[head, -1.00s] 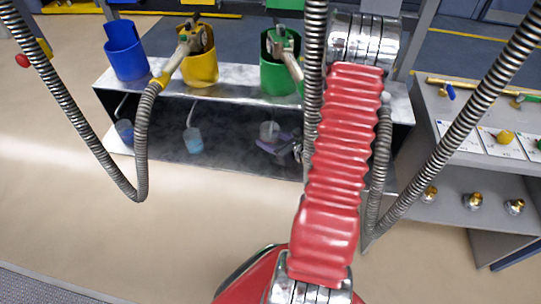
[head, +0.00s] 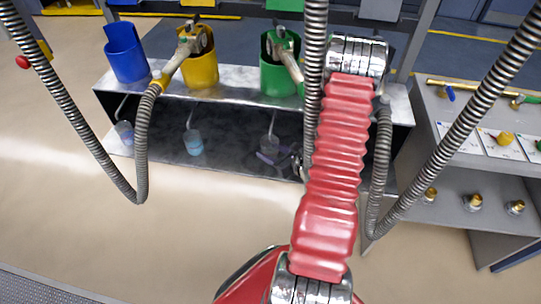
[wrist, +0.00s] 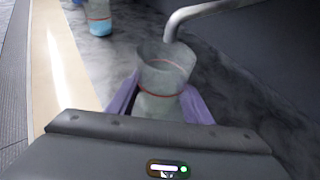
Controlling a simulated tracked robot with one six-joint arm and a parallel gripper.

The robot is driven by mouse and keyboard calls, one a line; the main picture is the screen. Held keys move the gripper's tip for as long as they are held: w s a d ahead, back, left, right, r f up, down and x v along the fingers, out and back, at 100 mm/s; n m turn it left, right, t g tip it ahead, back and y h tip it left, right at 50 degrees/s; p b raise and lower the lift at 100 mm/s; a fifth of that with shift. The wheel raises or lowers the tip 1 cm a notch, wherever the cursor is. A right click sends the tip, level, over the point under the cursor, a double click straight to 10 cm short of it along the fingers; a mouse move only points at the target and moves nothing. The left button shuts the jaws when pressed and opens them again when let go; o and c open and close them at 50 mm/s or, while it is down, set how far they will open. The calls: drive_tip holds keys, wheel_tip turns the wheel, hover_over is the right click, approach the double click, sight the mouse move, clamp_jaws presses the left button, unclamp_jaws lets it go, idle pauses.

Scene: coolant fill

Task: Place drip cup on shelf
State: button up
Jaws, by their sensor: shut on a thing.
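The drip cup (wrist: 166,72) is a clear, greyish cup with a thin red ring, and it looks empty. My gripper (wrist: 160,103) has purple fingers on both sides of it and is shut on it. In the head view my gripper (head: 275,156) is low, over the dark lower shelf (head: 228,165). The cup is small and hard to make out there. A bent grey pipe (wrist: 195,12) ends just above or beside the cup's rim. I cannot tell whether the cup's base touches the shelf.
Two cups with blue liquid stand to the left on the lower shelf, one in the middle (head: 194,143) and one farther left (head: 124,133). Above are blue (head: 125,52), yellow (head: 201,72) and green (head: 272,78) holders. Ribbed hoses hang around my arm. A valve bench (head: 470,160) stands right.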

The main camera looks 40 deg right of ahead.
drive_tip(key=shift+f, duration=1.2)
drive_tip(key=o, duration=1.2)
drive_tip(key=shift+c, duration=0.2)
drive_tip(key=shift+s+r, duration=0.25)
drive_tip(key=shift+s, duration=0.25)
drive_tip(key=v, duration=1.1)
drive_tip(key=shift+w, duration=0.1)
